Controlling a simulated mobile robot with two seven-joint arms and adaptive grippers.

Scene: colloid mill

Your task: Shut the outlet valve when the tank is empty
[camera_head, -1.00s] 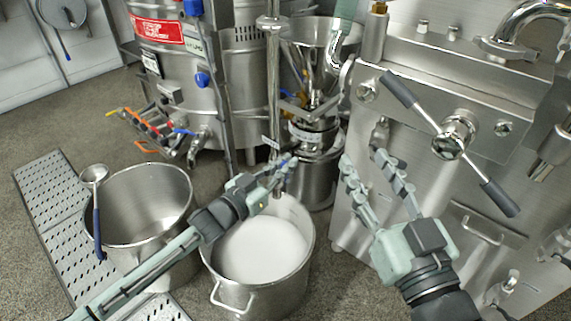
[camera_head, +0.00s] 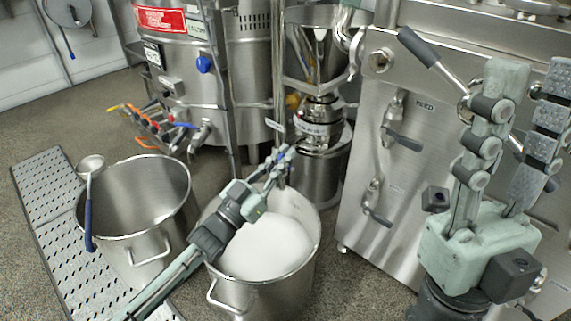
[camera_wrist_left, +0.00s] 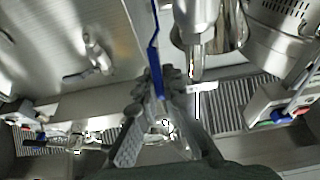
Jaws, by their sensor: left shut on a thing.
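My left gripper (camera_head: 280,163) is shut on the blue valve handle (camera_wrist_left: 160,70), which stands between its fingers in the left wrist view. The valve body is mostly hidden behind the fingers in the head view. A steel pot (camera_head: 258,295) below holds white liquid (camera_head: 265,247). I see no clear stream falling into it. My right gripper (camera_head: 533,85) is open, with its fingers pointing up in front of the steel machine (camera_head: 425,165). A long black-handled lever (camera_head: 420,46) passes behind it. The inside of the tank is not visible.
A mill with a hopper (camera_head: 318,50) and a large steel vessel (camera_head: 180,60) stand behind. Floor at the far left is clear.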

